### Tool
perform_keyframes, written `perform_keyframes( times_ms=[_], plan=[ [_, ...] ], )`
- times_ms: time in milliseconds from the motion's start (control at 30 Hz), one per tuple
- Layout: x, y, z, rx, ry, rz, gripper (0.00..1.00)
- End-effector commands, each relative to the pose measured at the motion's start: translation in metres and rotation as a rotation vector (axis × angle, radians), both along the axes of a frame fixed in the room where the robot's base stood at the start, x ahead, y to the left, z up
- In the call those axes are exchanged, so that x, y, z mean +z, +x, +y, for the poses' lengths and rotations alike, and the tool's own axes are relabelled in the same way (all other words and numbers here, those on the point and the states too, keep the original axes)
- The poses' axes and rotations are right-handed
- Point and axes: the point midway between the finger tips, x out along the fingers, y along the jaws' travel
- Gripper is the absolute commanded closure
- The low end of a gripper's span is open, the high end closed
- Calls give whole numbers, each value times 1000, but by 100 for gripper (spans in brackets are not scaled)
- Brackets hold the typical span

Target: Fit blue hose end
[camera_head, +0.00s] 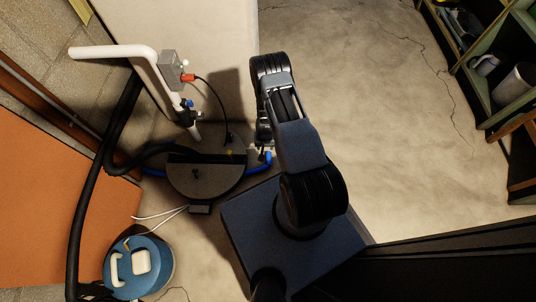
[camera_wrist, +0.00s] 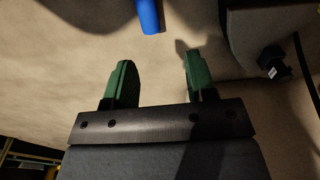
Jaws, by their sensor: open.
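The blue hose end (camera_wrist: 149,16) shows at the top middle of the wrist view, ahead of my open gripper (camera_wrist: 157,75) and apart from its green fingers. Nothing is between the fingers. In the head view the blue hose (camera_head: 262,163) comes out at the right side of the round grey-topped softener unit (camera_head: 206,176). My gripper (camera_head: 264,148) is close to this hose there, partly hidden under my arm. A dark fitting (camera_wrist: 272,62) on a grey body shows at the right of the wrist view. Whether it is the hose's port, I cannot tell.
A white pipe (camera_head: 148,68) with a valve (camera_head: 189,104) rises behind the unit. A black cable (camera_head: 217,108) and a thick black hose (camera_head: 116,125) run nearby. A blue canister (camera_head: 165,270) stands front left. Shelves (camera_head: 505,70) stand at right; the middle floor is clear.

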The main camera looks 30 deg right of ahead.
Motion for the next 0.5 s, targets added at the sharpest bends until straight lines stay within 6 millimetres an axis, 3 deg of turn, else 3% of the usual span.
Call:
perform_keyframes(
  times_ms=[100,200,500],
  plan=[
    [-28,-18,-1,-21,-4,14,49],
    [-40,-25,-1,-31,-7,16,49],
    [-58,-30,-1,-36,-8,20,49]
  ],
)
